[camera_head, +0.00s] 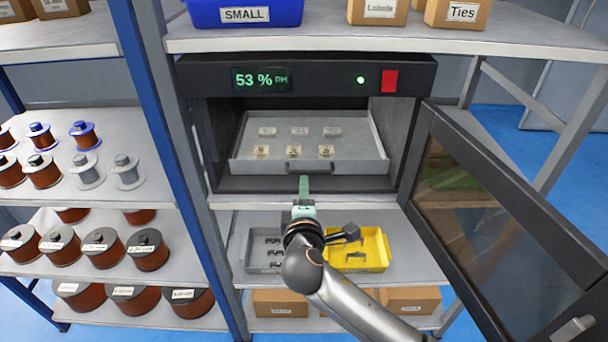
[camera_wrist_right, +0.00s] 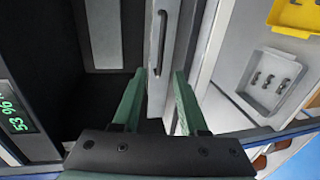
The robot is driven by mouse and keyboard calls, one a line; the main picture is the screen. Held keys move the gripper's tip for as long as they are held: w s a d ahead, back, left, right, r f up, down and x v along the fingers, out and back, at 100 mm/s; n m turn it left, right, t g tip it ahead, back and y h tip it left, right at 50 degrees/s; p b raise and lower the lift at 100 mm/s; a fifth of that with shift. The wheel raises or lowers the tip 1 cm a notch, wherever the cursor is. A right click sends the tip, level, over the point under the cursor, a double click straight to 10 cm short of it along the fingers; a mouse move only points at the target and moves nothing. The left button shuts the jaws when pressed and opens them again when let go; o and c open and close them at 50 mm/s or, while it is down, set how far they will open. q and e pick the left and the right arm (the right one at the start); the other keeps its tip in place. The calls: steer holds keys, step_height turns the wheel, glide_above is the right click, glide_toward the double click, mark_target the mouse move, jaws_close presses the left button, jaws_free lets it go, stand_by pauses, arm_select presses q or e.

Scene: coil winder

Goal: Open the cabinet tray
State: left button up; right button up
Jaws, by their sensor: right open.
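The grey cabinet tray (camera_head: 370,150) sits inside the dark humidity cabinet (camera_head: 310,186), holding several small pieces. Its dark bar handle (camera_head: 308,167) is on the tray's front face. The handle also shows in the right wrist view (camera_wrist_right: 161,40), running lengthwise, with its near end in line with the gap between my fingertips. My right gripper (camera_head: 304,180) is open and empty, just in front of and below the handle in the head view. Its two green fingers (camera_wrist_right: 159,76) are apart in the wrist view. Whether they touch the handle I cannot tell. My left gripper is out of view.
The cabinet's glass door (camera_head: 500,215) stands swung open to the right. Below are a grey bin (camera_head: 240,245) and a yellow bin (camera_head: 375,262). Shelves of wire spools (camera_head: 104,245) stand to the left. A blue SMALL bin (camera_head: 245,12) is above.

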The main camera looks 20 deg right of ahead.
mark_target(304, 173)
steer(key=x, duration=0.8)
steer(key=shift+w+d, duration=0.1)
steer(key=shift+w, duration=0.15)
steer(key=shift+c, duration=0.2)
jaws_close()
stand_by(0.9)
